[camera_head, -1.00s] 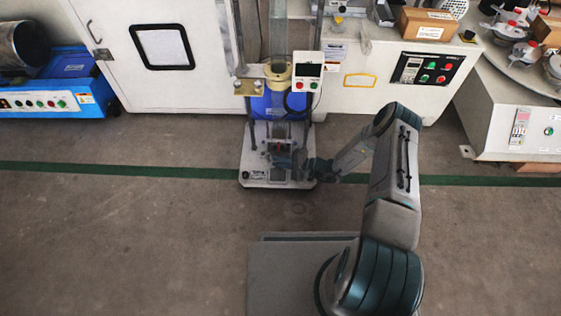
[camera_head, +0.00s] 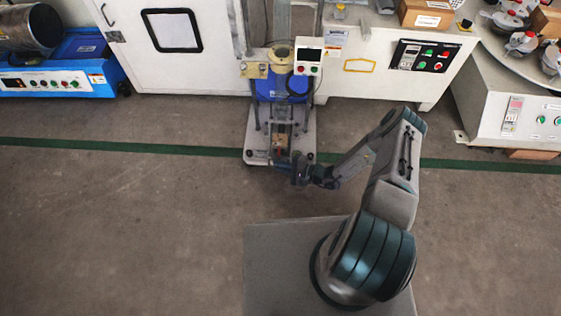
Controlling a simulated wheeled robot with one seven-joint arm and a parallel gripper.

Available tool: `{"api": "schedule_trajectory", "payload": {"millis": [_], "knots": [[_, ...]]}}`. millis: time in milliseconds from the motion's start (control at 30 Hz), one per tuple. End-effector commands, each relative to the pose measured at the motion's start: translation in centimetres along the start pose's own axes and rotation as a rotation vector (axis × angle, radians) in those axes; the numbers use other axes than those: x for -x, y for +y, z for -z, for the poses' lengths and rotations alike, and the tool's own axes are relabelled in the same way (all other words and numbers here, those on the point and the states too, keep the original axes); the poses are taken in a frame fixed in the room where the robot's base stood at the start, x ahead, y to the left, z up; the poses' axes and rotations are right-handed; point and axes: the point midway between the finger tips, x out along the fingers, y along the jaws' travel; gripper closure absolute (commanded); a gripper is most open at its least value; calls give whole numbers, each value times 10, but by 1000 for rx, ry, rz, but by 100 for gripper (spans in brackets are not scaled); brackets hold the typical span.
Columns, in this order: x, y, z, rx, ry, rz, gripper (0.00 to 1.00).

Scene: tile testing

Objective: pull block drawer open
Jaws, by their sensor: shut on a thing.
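The testing machine stands upright at the centre, with a white base (camera_head: 257,156), a blue body and a small display box. A block drawer (camera_head: 281,136) with a brownish top shows low in the middle of the machine and reaches toward the base's front edge. My gripper (camera_head: 283,151) is at the drawer's near end and is shut on it. The fingers are small and dark, so the exact hold on the drawer is hard to make out. My wrist and forearm cover part of the base's front right corner.
A white cabinet (camera_head: 172,75) stands behind left, and a control panel (camera_head: 424,57) is on the bench behind right. A blue machine (camera_head: 60,78) is at far left, a round-table tester (camera_head: 520,110) at far right. The floor (camera_head: 120,220) in front is clear.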

Motion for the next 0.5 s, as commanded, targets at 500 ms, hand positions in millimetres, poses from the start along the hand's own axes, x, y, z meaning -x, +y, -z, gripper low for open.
{"api": "schedule_trajectory", "payload": {"millis": [500], "knots": [[2, 0, 1, -3, 2, 4, 70]]}}
